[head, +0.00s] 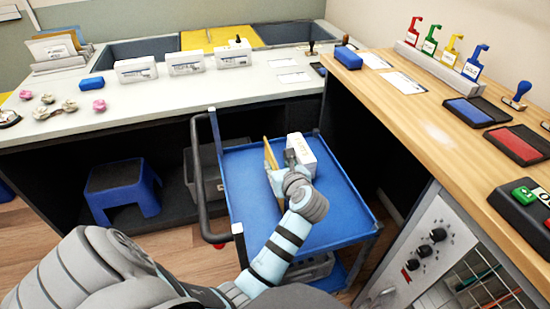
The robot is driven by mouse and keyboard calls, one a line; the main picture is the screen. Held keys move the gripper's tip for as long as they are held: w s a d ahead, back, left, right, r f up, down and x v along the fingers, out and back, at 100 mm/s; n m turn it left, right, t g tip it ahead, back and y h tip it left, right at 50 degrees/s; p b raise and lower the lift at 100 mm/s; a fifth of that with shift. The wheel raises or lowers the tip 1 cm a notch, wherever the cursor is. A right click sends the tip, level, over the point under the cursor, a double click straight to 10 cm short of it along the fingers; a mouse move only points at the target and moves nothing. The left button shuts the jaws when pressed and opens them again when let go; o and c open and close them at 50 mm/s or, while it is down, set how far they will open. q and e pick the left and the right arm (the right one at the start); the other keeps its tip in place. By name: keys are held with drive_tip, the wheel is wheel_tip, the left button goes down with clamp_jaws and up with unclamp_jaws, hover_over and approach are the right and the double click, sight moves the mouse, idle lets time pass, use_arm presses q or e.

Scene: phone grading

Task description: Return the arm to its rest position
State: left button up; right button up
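My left arm (280,245) reaches from the lower left over the blue cart (340,205). My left gripper (287,160) is at its far end, above the cart's top shelf. The wrist hides most of the fingers, so I cannot see whether they are open or shut. A white box (302,154) stands on the cart just right of the gripper. A thin tan, flat item (270,154) stands on edge just left of it. I cannot tell whether the gripper touches either one. My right gripper is not in view.
The cart's dark handle (201,190) rises left of the arm. A grey counter (200,90) with several white boxes lies behind. A wooden counter (420,95) with stamps and ink pads is at right. A blue stool (122,186) stands under the grey counter. The cart's front shelf area is clear.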

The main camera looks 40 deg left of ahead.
use_arm(q)
drive_tip(key=v, duration=0.3)
drive_tip(key=shift+s+d+r+p, duration=0.15)
drive_tip(key=shift+d+r+p, duration=0.05)
drive_tip(key=shift+d+p, duration=0.1)
drive_tip(key=shift+s+d, duration=0.2)
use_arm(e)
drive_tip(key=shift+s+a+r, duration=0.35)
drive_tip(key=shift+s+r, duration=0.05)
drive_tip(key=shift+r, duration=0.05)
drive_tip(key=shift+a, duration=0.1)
use_arm(q)
drive_tip(key=shift+r, duration=0.1)
